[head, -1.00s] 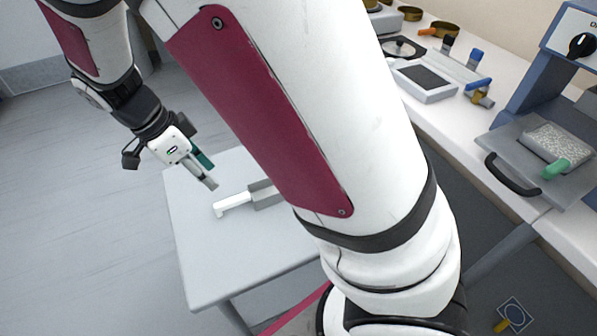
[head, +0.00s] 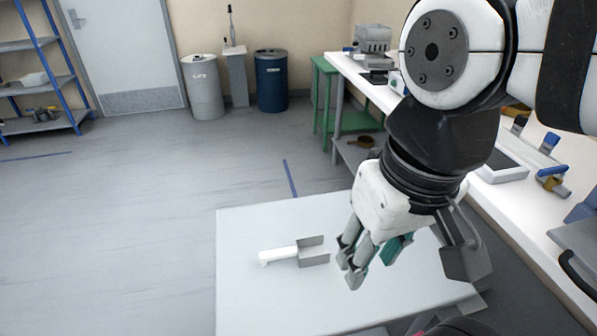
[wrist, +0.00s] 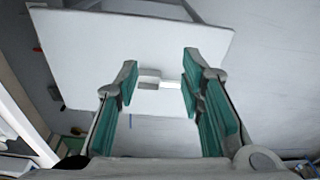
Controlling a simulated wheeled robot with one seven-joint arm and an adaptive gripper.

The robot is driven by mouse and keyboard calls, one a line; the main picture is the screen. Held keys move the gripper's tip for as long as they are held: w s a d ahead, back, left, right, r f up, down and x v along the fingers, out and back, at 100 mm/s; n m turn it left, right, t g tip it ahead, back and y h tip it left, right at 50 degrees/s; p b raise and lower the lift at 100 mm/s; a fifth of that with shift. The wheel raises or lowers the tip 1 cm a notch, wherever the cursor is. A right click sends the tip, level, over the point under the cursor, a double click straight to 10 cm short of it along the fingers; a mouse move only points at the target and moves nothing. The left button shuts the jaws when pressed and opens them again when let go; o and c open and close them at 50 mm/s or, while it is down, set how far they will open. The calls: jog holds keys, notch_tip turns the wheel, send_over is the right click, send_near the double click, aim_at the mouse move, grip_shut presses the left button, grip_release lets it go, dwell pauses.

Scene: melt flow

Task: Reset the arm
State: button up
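My gripper (head: 352,262) hangs at the right part of the small white table in the head view, to the right of a scoop-like tool. In the wrist view its two teal-padded fingers (wrist: 159,72) stand wide apart with nothing held between them. The tool has a white handle (head: 279,254) and a grey channel-shaped end (head: 313,251). It lies on the table (head: 250,300), apart from my gripper. In the wrist view the tool's grey end (wrist: 149,77) shows beyond the fingertips.
A white bench (head: 520,230) with instruments runs along the right. A green stand (head: 325,100), a grey bin (head: 204,88) and a blue drum (head: 271,80) stand at the back. Blue shelving (head: 40,75) is at the far left. The floor left of the table is clear.

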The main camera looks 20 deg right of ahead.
jog(key=shift+s+f+n, duration=0.1)
jog(key=shift+s+n, duration=0.3)
jog(key=shift+s, duration=0.05)
notch_tip(320, 180, up, 13)
jog(key=t+p, duration=0.2)
jog(key=p, duration=0.9)
jog(key=shift+d+f+t, duration=0.15)
jog(key=shift+d+t, duration=0.05)
jog(key=shift+t, duration=0.1)
jog(key=shift+w, duration=0.1)
